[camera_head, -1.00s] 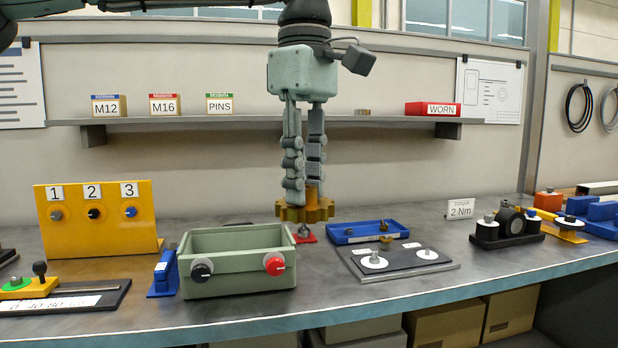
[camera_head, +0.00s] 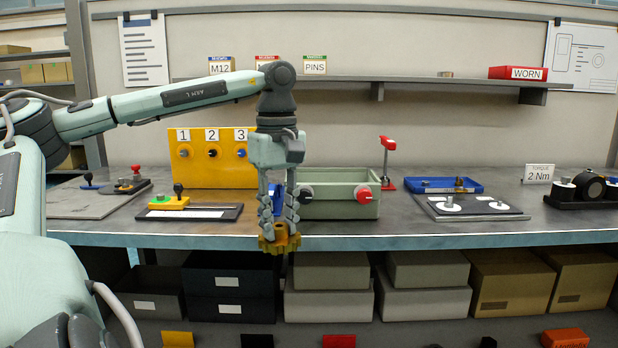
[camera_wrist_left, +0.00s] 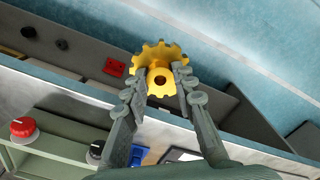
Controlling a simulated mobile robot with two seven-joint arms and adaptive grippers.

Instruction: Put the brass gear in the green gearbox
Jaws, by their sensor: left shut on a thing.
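The brass gear (camera_head: 281,240) is held between the fingers of my left gripper (camera_head: 280,226), which points down. In the head view the gear hangs in front of the bench's front edge, left of and lower than the green gearbox. The left wrist view also shows the gear (camera_wrist_left: 159,72) between the fingertips of the left gripper (camera_wrist_left: 160,82). The green gearbox (camera_head: 338,204) is an open-topped box on the bench, with a black knob (camera_head: 306,193) and a red knob (camera_head: 361,193) on its front. Its inside is mostly hidden. My right gripper is not in view.
A yellow panel (camera_head: 200,172) numbered 1 to 3 stands behind the arm. A blue block (camera_head: 277,198) is beside the gearbox. A red-topped stand (camera_head: 387,165), a blue tray (camera_head: 444,186) and a black plate (camera_head: 471,207) are to the right. Bins stand under the bench.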

